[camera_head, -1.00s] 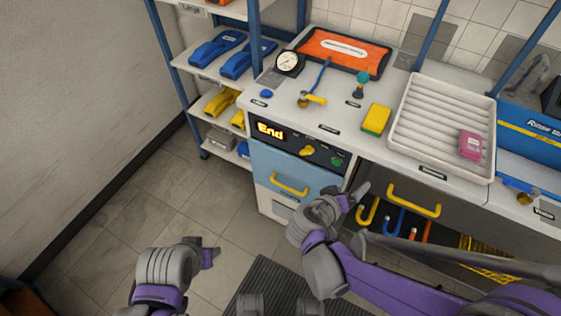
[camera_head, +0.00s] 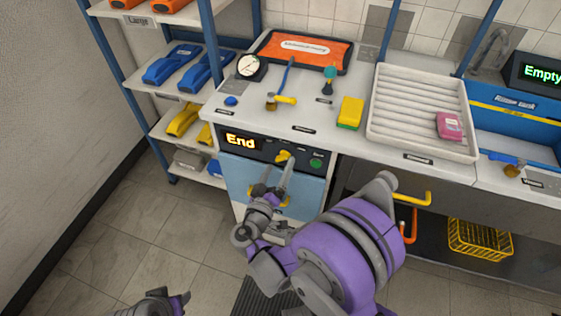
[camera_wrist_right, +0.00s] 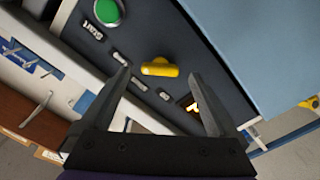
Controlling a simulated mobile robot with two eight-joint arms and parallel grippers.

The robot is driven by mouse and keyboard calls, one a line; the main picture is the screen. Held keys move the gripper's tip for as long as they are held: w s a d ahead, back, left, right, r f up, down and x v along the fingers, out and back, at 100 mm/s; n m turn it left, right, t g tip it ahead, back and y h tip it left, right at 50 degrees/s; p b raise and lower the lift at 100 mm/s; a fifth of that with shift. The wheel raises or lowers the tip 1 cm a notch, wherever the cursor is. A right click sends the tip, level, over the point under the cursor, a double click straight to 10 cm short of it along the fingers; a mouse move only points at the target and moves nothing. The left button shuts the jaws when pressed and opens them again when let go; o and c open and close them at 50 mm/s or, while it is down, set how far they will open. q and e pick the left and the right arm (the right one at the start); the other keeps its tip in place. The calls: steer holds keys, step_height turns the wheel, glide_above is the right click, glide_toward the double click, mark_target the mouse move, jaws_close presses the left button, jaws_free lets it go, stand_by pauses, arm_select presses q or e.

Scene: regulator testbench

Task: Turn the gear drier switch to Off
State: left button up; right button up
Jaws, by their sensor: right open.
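The gear drier's dark panel (camera_head: 262,150) has a yellow switch knob (camera_head: 282,156), a green Start button (camera_head: 316,163) and a display reading "End" (camera_head: 241,141). My right gripper (camera_head: 277,174) is open in front of the panel, just below the knob in the head view. In the right wrist view the knob (camera_wrist_right: 160,68) shows between the two open fingertips (camera_wrist_right: 160,76), apart from both. How far the tips are from the panel is hard to tell. The knob's labels are too small to read. My left gripper (camera_head: 180,300) is at the bottom edge, partly cut off.
A blue drawer front (camera_head: 315,190) lies below the panel. Its yellow handle is partly hidden by my right gripper. The countertop (camera_head: 247,112) holds a gauge (camera_head: 250,67), a yellow sponge (camera_head: 350,112) and a white tray (camera_head: 420,154). A shelf rack (camera_head: 110,45) stands left.

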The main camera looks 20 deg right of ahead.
mark_target(283, 157)
steer(key=shift+x, duration=1.35)
steer(key=c, duration=1.4)
